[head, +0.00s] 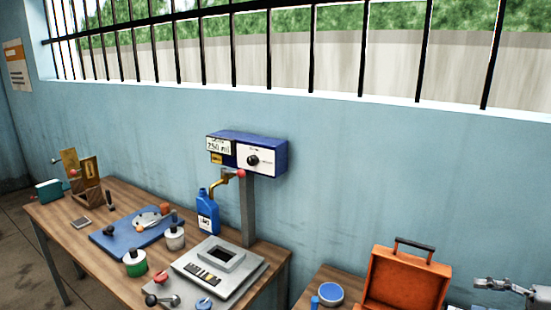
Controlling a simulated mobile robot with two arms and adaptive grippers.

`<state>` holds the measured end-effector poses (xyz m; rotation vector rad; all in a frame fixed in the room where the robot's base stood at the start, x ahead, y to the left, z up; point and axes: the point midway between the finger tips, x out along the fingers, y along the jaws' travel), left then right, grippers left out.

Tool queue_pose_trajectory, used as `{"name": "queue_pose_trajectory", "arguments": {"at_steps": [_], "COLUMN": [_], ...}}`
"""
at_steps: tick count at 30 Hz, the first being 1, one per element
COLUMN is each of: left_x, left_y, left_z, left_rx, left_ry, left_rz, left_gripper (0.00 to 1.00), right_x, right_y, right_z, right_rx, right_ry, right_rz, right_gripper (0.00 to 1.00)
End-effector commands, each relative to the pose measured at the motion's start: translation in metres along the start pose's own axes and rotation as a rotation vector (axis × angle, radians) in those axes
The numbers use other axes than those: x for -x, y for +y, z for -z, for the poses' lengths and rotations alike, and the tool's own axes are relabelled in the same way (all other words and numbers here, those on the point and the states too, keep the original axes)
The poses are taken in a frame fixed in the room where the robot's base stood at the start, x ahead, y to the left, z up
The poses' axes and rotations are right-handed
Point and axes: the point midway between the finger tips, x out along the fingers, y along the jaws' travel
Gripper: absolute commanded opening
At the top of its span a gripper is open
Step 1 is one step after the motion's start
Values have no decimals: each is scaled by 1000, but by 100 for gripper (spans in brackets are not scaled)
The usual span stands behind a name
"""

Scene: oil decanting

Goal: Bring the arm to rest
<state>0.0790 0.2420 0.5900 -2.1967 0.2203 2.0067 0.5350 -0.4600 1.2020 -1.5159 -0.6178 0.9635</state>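My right gripper (488,296) shows at the lower right edge, its arm coming in from the right. Its fingers look spread apart with nothing between them, though the lower one is partly cut off by the frame. It is beside the open orange case (403,281), to the right of it. My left gripper is not in view. A blue bottle (208,212) stands upright under the brass spout of the blue dispenser (247,152) on its post.
The wooden table (60,222) holds a blue tray (112,243), a green-and-white jar (134,263), a white jar (174,237) and a grey scale-like base (245,274). A barred window is above.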

Motion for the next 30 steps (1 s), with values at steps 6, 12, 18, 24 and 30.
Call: {"name": "queue_pose_trajectory", "arguments": {"at_steps": [6, 12, 18, 24, 30], "left_x": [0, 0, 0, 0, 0], "left_y": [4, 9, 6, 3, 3], "left_z": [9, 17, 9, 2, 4], "left_rx": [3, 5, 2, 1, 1], "left_ry": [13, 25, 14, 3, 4], "left_rz": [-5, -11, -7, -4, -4], "left_gripper": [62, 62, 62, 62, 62], "right_x": [-26, -58, -99, -142, -156], "right_y": [31, 74, 138, 216, 237], "right_z": [-23, -59, -124, -237, -317], "right_rx": [15, 47, 127, 340, 591], "right_ry": [-64, -153, -293, -473, -500], "right_rz": [-90, -214, -400, -667, -875], "right_gripper": [62, 62, 62, 62, 62]}}
